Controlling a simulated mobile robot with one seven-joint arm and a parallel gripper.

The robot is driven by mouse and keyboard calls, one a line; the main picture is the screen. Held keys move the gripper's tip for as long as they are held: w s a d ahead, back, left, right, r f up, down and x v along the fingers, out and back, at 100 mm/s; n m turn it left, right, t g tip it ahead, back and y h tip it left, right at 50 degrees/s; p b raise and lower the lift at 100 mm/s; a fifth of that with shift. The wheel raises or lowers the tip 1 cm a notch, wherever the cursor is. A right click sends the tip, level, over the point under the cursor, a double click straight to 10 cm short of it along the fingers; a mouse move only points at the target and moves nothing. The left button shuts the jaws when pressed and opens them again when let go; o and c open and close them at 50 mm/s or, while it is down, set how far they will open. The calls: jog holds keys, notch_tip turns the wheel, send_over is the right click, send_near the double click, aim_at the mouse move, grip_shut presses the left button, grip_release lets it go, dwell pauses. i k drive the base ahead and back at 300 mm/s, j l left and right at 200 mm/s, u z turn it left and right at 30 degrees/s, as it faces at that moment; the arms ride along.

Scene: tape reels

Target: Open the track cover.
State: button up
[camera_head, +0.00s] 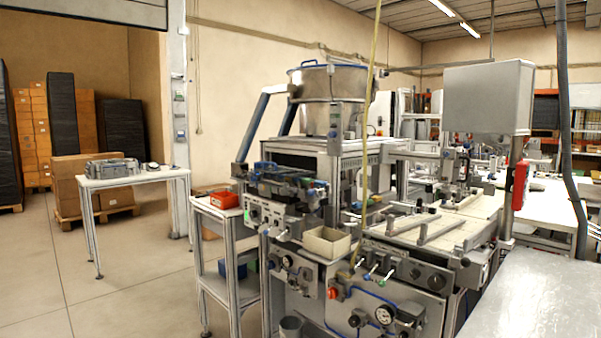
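A large assembly machine stands in the middle of the head view, with a round metal drum (326,82) on top. On its right side, a flat bed with metal rails (430,228) runs toward the back right. I cannot tell which part of the machine is the track cover, or whether it is open or shut. My gripper is not in view.
A grey box (489,97) stands on a post above the rails. A small side table with a red bin (224,200) adjoins the machine's left. A white table (131,180) stands farther left. A shiny surface (540,300) fills the lower right. Floor at lower left is clear.

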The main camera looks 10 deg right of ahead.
aim_at(302, 172)
jog(key=i+j+z, duration=0.65)
jog(key=i+j, duration=0.2)
jog(key=i, duration=0.35)
jog(key=i+j+z, duration=0.25)
jog(key=i+j, duration=0.4)
jog(key=i, duration=0.15)
